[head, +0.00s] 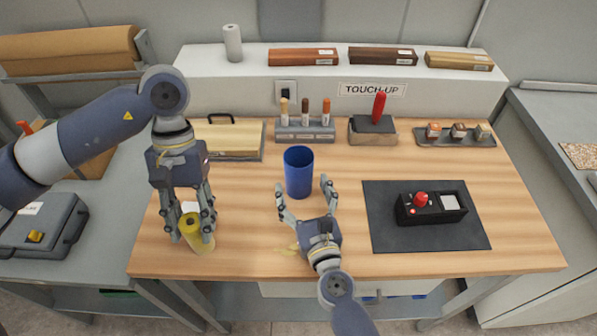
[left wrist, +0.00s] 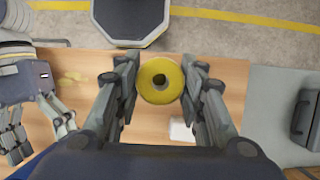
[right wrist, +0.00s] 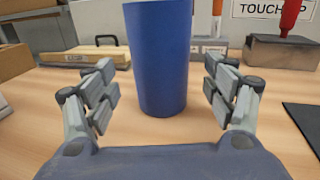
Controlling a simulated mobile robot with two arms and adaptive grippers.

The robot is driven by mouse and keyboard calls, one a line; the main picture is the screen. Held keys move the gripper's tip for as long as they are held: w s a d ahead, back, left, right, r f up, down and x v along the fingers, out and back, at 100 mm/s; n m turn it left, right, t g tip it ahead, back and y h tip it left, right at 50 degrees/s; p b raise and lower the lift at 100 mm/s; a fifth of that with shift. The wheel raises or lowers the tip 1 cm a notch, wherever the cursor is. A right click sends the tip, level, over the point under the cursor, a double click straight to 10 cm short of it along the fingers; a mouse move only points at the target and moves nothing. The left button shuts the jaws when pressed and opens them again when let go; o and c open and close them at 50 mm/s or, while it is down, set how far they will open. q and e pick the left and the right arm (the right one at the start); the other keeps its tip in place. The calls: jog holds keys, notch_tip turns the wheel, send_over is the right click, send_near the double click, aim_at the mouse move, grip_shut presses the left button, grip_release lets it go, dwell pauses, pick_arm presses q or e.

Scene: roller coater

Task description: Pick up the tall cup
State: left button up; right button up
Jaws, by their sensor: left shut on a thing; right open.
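The tall blue cup (head: 299,172) stands upright near the middle of the wooden table. My right gripper (head: 307,190) is open in front of it, with a finger to either side. In the right wrist view, the cup (right wrist: 161,60) stands between and beyond the open fingers (right wrist: 160,90), with gaps on both sides. My left gripper (head: 193,222) points down and is shut on a yellow roll (head: 197,232) at the table's front left. In the left wrist view, the roll (left wrist: 160,82) shows its round end with a dark central hole between the fingers.
A black control box with a red button (head: 432,207) sits on a dark mat (head: 380,235) to the right. Behind the cup are a marker rack (head: 305,130), a block with a red handle (head: 372,130) and a small tray (head: 455,140). A clamped board (head: 235,140) lies back left.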

jog(key=shift+w+a+r, duration=0.1)
jog(key=shift+w+r, duration=0.1)
jog(key=shift+w, duration=0.25)
jog(key=p+x, duration=0.1)
jog(key=x, duration=0.3)
jog(key=shift+w, duration=0.15)
jog(key=c, duration=1.1)
